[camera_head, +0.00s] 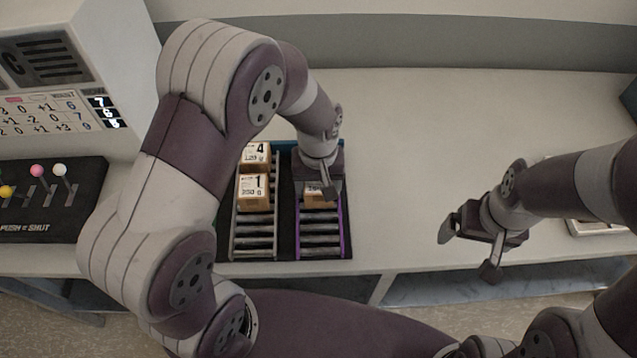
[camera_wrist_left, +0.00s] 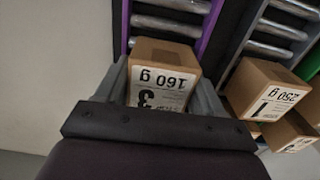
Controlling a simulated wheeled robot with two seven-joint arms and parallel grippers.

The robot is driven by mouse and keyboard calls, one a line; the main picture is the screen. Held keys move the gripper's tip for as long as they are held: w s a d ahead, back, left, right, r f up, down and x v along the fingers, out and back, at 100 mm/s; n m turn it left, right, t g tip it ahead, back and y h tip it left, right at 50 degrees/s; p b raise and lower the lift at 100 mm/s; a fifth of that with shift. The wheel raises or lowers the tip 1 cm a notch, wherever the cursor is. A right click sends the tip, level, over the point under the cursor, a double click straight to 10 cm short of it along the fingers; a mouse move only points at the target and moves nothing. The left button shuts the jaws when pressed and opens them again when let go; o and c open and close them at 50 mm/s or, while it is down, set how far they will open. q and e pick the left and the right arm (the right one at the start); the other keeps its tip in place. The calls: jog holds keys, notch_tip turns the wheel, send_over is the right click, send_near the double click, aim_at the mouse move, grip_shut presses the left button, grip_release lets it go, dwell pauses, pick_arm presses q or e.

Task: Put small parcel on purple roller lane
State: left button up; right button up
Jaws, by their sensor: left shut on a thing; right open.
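The small parcel (camera_wrist_left: 160,72) is a brown box with a white label reading 3 and 160 g. In the left wrist view it sits between the fingers of my left gripper (camera_wrist_left: 165,95), which is shut on it. In the head view my left gripper (camera_head: 318,190) is over the purple roller lane (camera_head: 320,238), and only a strip of the parcel (camera_head: 314,200) shows below it. Whether the parcel touches the rollers is hidden. The lane's purple rail also shows in the left wrist view (camera_wrist_left: 211,28). My right gripper (camera_head: 470,243) is open and empty over the table's right part.
Left of the purple lane is a grey roller lane (camera_head: 254,240) holding parcel 1 (camera_head: 253,192) and parcel 4 (camera_head: 256,156). A panel with coloured levers (camera_head: 50,195) stands at the far left. The white table (camera_head: 410,130) is clear behind and right of the lanes.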

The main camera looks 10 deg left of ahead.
pick_arm(q)
jog(key=shift+a+f, duration=0.1)
jog(key=shift+f, duration=0.2)
jog(key=o, duration=1.1)
jog(key=shift+f, duration=0.15)
jog(key=shift+o, duration=0.2)
notch_tip(320, 180, up, 12)
jog(key=shift+f, duration=0.15)
jog(key=shift+s+a, duration=0.15)
jog(key=s+a+f+m+t, duration=0.1)
jog(key=s+a+f+m, duration=0.2)
jog(key=s+a, duration=0.4)
jog(key=shift+s+f, duration=0.2)
jog(key=shift+s, duration=0.4)
